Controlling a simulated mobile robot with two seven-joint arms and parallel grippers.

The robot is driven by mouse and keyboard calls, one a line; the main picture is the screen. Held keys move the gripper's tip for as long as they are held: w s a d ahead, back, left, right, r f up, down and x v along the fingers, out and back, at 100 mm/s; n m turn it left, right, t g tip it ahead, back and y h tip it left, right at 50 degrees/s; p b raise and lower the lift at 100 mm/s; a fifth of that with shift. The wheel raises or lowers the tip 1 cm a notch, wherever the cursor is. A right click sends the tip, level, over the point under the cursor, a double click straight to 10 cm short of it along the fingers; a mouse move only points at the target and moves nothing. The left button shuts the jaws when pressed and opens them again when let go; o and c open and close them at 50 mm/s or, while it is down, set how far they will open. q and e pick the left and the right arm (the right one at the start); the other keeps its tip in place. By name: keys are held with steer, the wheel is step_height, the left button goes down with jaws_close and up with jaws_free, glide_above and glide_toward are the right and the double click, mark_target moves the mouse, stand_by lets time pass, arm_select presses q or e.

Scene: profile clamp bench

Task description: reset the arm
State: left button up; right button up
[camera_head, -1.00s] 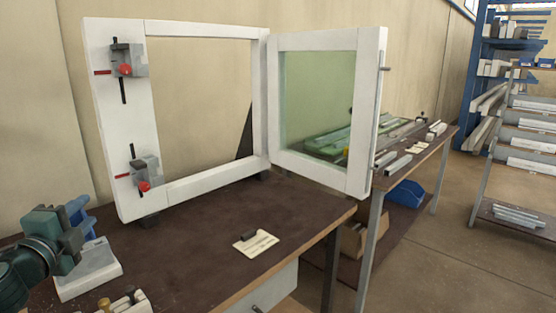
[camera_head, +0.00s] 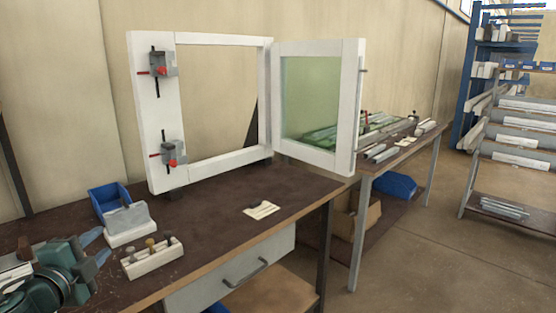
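My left gripper (camera_head: 104,246) is at the lower left of the head view, at the end of my dark green wrist. Its two bluish fingers are spread with a gap between them, and nothing shows in the gap. It is just left of a white block with several pegs (camera_head: 152,258) and in front of a grey-and-white stand (camera_head: 127,223). My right gripper is not in view. A white window frame (camera_head: 162,110) stands on the brown bench (camera_head: 220,235), with two red-handled clamps (camera_head: 163,64) on its left side. Its glazed sash (camera_head: 317,100) is swung open.
A blue bin (camera_head: 108,196) stands behind the grey-and-white stand. A small card (camera_head: 261,210) lies on the bench, whose middle is otherwise clear. A side table with metal profiles (camera_head: 395,150) and a shelf rack (camera_head: 520,130) stand to the right.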

arm_select(q)
steer(key=s+d+f+n+g+h+p, duration=0.1)
steer(key=s+d+f+n+g+p, duration=0.2)
steer(key=f, duration=0.5)
steer(key=s+d+f+n+g+h, duration=0.1)
steer(key=s+d+f+n, duration=0.1)
steer(key=s+d+f, duration=0.45)
steer(key=s+d+f+n+g+h+p, duration=0.1)
steer(key=s+d+f+n, duration=0.2)
steer(key=d, duration=0.4)
steer(key=s+d+f+n+g+h+p, duration=0.1)
steer(key=s+d+f+n+p, duration=0.1)
steer(key=s+d+f+n, duration=0.2)
steer(key=s+d+f, duration=0.2)
steer(key=s+d, duration=0.1)
steer(key=shift+d+n, duration=0.3)
steer(key=shift+d, duration=0.05)
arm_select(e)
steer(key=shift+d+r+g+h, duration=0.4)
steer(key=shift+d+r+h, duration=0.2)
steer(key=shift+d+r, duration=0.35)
arm_select(q)
steer(key=shift+s+f, duration=0.1)
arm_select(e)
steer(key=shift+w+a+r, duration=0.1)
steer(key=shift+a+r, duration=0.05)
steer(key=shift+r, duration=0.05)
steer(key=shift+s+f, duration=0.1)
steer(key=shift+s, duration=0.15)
